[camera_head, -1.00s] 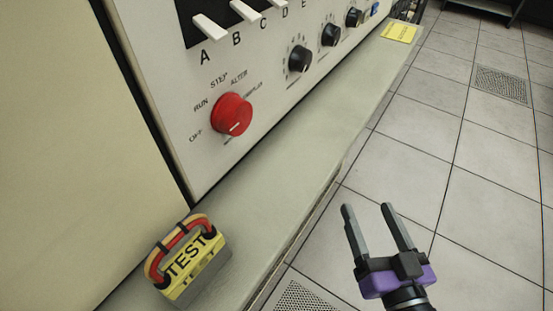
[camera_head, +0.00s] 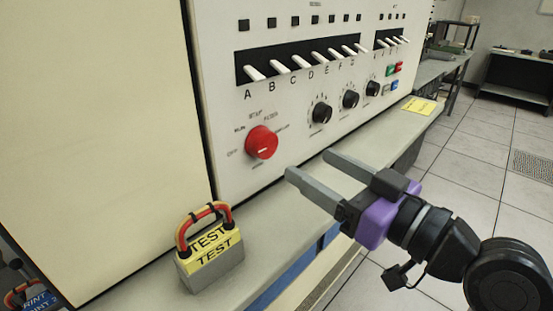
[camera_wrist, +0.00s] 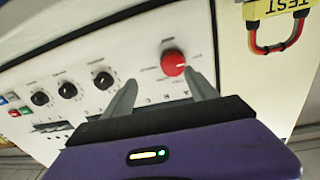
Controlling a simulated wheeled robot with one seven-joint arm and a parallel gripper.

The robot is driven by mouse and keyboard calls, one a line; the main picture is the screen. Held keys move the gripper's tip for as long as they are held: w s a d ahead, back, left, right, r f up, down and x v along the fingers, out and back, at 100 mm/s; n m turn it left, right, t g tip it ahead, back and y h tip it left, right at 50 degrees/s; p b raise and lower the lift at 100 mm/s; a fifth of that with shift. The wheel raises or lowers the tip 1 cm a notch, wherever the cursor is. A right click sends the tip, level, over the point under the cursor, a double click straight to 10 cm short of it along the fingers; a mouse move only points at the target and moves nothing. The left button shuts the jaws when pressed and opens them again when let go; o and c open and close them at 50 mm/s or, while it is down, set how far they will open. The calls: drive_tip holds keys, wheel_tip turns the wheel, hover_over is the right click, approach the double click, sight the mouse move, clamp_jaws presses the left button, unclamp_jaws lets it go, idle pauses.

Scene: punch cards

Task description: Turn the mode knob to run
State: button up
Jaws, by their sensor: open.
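The red mode knob (camera_head: 262,143) is on the pale panel, with small labels around it, including OFF and RUN at its left. Its white pointer line faces toward the lower right, away from RUN. My gripper (camera_head: 308,166) is open and empty, in front of the panel and to the right of the knob, apart from it. In the wrist view the knob (camera_wrist: 173,63) appears beyond the fingers, between them and upside down relative to the head view. The gripper's fingertips also show there (camera_wrist: 163,88).
A grey ledge (camera_head: 285,195) runs under the panel. A padlock-shaped TEST block (camera_head: 211,262) stands on it at left. Black knobs (camera_head: 351,99) and white lever switches (camera_head: 318,60) are on the panel. A yellow note (camera_head: 419,105) lies on the ledge. Floor at right is clear.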

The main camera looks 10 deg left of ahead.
sight(269, 143)
drive_tip(key=shift+n+g+y, duration=0.4)
drive_tip(key=shift+n+g, duration=0.3)
drive_tip(key=shift+n, duration=0.1)
drive_tip(key=w+a, duration=0.1)
drive_tip(key=a, duration=0.1)
drive_tip(key=w+a+r, duration=0.1)
drive_tip(key=a, duration=0.2)
drive_tip(key=w+a, duration=0.1)
drive_tip(key=a, duration=0.1)
drive_tip(key=shift+w+a+r, duration=0.15)
drive_tip(key=shift+w+r, duration=0.1)
drive_tip(key=shift+c, duration=0.5)
drive_tip(key=c, duration=1.2)
drive_tip(key=shift+p, duration=0.35)
drive_tip(key=shift+c, duration=0.2)
